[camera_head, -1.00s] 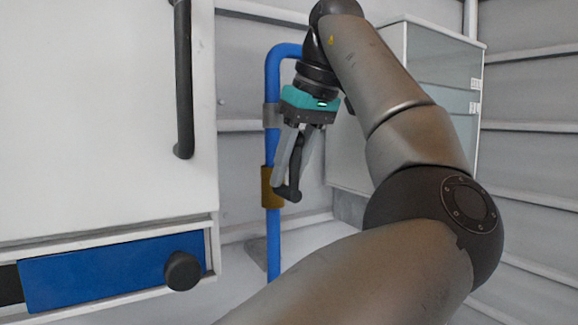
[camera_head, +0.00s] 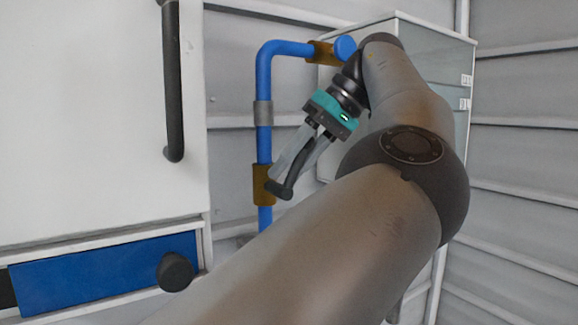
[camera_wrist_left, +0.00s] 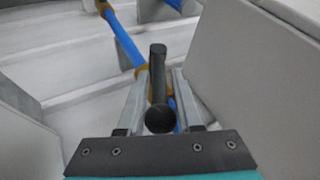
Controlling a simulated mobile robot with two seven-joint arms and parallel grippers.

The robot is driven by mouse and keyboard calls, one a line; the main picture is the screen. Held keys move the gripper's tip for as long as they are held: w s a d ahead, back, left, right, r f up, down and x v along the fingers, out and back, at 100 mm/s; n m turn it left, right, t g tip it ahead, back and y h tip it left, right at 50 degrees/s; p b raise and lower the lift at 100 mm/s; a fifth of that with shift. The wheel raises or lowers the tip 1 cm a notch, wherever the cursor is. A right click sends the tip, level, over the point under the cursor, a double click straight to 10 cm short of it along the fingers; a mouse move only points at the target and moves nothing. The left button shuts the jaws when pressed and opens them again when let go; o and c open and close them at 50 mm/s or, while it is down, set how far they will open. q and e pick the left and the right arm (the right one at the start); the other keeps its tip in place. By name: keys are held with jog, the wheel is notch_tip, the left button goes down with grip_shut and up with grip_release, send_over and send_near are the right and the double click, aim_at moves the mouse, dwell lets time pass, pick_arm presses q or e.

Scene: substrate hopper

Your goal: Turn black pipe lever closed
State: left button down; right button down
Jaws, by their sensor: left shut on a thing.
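The black pipe lever (camera_head: 296,170) sits at the brass valve body (camera_head: 263,185) on the blue vertical pipe (camera_head: 264,145). It slants up and to the right from the valve. My left gripper (camera_head: 286,174) is shut on the lever, its fingers tilted down and left. In the left wrist view the lever (camera_wrist_left: 158,88) stands between the two fingers of the gripper (camera_wrist_left: 160,75), its round end toward the camera. The lever partly hides the valve there. My right gripper is in neither view.
A white cabinet with a black handle (camera_head: 173,85) and a blue drawer (camera_head: 95,272) with a black knob (camera_head: 175,271) is at left. A second brass fitting (camera_head: 325,52) is on the pipe's top bend. A glass-fronted cabinet (camera_head: 440,75) stands behind my arm.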

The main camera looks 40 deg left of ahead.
pick_arm(q)
jog(key=shift+w+f+g+y, duration=0.1)
jog(key=shift+w+g+y, duration=0.25)
jog(key=shift+g, duration=0.35)
dwell(0.5)
jog(key=c, duration=0.8)
grip_release()
jog(key=shift+s, duration=0.1)
